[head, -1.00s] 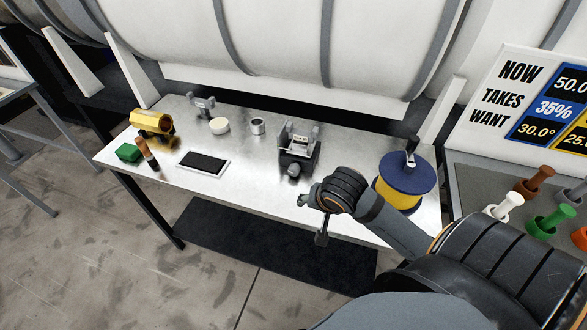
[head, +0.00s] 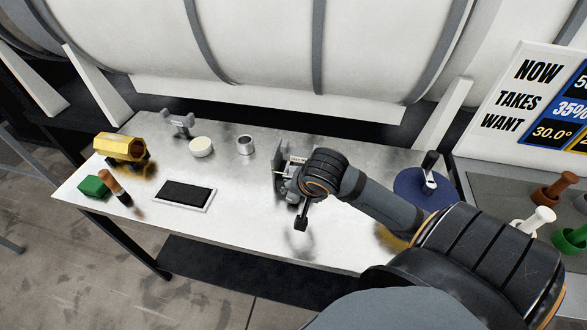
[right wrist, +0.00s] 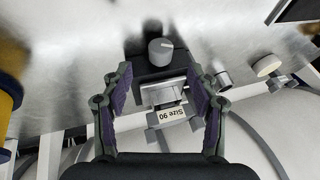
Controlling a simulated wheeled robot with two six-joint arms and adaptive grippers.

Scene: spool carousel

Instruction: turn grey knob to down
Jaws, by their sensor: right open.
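The grey knob (right wrist: 161,51) is a round knob on a dark block (right wrist: 153,70) in the right wrist view, with a "Size 90" label on the holder beyond it. A light mark shows on the knob, but its setting is too small to read. In the head view the device (head: 279,163) stands mid-table, partly hidden by my right arm. My left gripper is not in view.
A black pad (head: 184,194), white round tub (head: 200,147), metal cup (head: 245,145), yellow hexagonal part (head: 120,147) and green block (head: 94,187) lie left. The table (head: 230,240) is clear at front.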

